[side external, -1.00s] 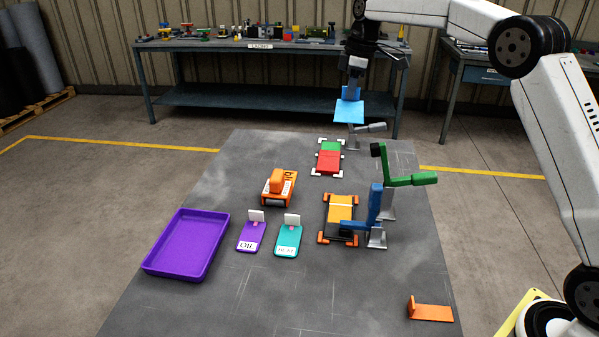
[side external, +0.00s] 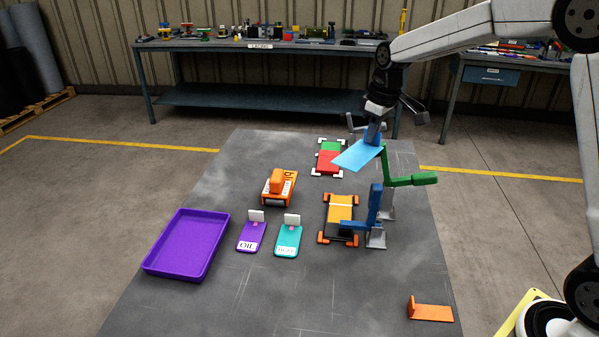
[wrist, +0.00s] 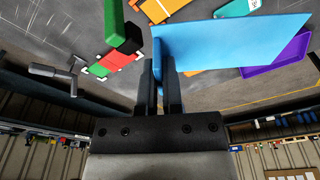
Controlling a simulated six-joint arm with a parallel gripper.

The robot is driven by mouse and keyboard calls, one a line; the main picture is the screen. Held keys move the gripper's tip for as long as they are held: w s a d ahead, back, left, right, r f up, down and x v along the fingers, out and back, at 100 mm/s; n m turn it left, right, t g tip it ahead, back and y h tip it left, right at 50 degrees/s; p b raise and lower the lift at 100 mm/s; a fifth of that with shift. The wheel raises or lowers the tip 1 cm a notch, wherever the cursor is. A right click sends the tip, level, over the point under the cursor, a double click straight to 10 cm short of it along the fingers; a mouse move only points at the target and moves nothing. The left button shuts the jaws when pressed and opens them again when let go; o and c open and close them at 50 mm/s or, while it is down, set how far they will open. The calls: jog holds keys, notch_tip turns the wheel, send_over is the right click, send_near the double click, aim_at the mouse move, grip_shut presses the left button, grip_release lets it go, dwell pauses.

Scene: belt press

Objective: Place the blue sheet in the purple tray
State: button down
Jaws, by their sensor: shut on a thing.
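The blue sheet (side external: 357,155) is a flat light-blue panel with an upright tab. My gripper (side external: 374,128) is shut on this tab and holds the sheet in the air over the back right of the grey table. In the wrist view the fingers (wrist: 161,88) clamp the tab, and the sheet (wrist: 225,53) spreads out to the right. The purple tray (side external: 187,246) lies on the table at the left and looks empty. It also shows in the wrist view (wrist: 278,59), partly hidden behind the sheet.
A green-handled clamp (side external: 410,180) and a blue-handled clamp (side external: 376,205) stand close below the sheet. A red-green plate (side external: 328,163), an orange plate (side external: 341,208), an orange block (side external: 279,187), a purple tag (side external: 251,236) and a teal tag (side external: 288,240) lie toward the tray.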

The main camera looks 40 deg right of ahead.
jog(key=s+a+f+m, duration=0.1)
jog(key=s+f+m, duration=0.2)
jog(key=s, duration=0.4)
jog(key=shift+f, duration=0.6)
jog(key=shift+r, duration=0.15)
notch_tip(320, 180, up, 5)
jog(key=s+a, duration=0.4)
jog(key=s, duration=0.3)
jog(key=s+a, duration=0.5)
jog(key=s, duration=0.3)
notch_tip(320, 180, down, 11)
jog(key=shift+r, duration=0.2)
jog(key=shift+w, duration=0.25)
